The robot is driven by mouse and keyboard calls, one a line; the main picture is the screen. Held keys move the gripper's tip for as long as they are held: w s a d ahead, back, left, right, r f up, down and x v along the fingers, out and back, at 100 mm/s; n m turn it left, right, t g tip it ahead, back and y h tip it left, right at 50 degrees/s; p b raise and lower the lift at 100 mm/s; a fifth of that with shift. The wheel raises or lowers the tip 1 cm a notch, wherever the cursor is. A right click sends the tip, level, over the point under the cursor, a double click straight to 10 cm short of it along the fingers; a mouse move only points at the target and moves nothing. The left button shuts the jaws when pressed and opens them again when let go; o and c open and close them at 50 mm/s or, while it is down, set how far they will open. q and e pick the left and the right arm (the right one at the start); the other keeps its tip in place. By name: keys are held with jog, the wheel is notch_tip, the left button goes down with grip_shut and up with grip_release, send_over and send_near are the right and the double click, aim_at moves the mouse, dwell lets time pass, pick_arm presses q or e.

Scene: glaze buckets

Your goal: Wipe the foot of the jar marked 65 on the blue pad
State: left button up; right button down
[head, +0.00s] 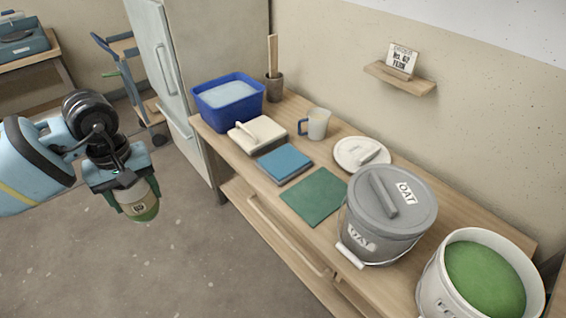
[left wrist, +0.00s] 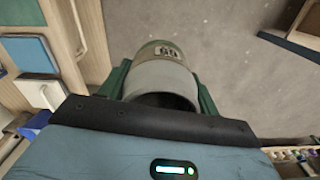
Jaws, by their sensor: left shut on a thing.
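My left gripper (head: 130,192) is shut on a small pale jar (head: 143,210) with a green lower end. It holds the jar over the open floor, left of the table and away from the blue pad. In the left wrist view the jar (left wrist: 165,74) sits between the green fingers, its open rim towards the camera and its green end away. A dark number shows on its label but is too small to read surely. The blue pad (head: 284,163) lies flat and bare on the wooden table. My right gripper is not in view.
A green mat (head: 315,196) lies beside the pad.

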pick_arm(q)
jog(key=s+d+f+m, duration=0.1)
jog(key=s+d+m, duration=0.5)
jog(key=s+d, duration=0.2)
jog(key=s, duration=0.2)
jog(key=shift+s+d+f, duration=0.2)
jog(key=shift+s+f, duration=0.1)
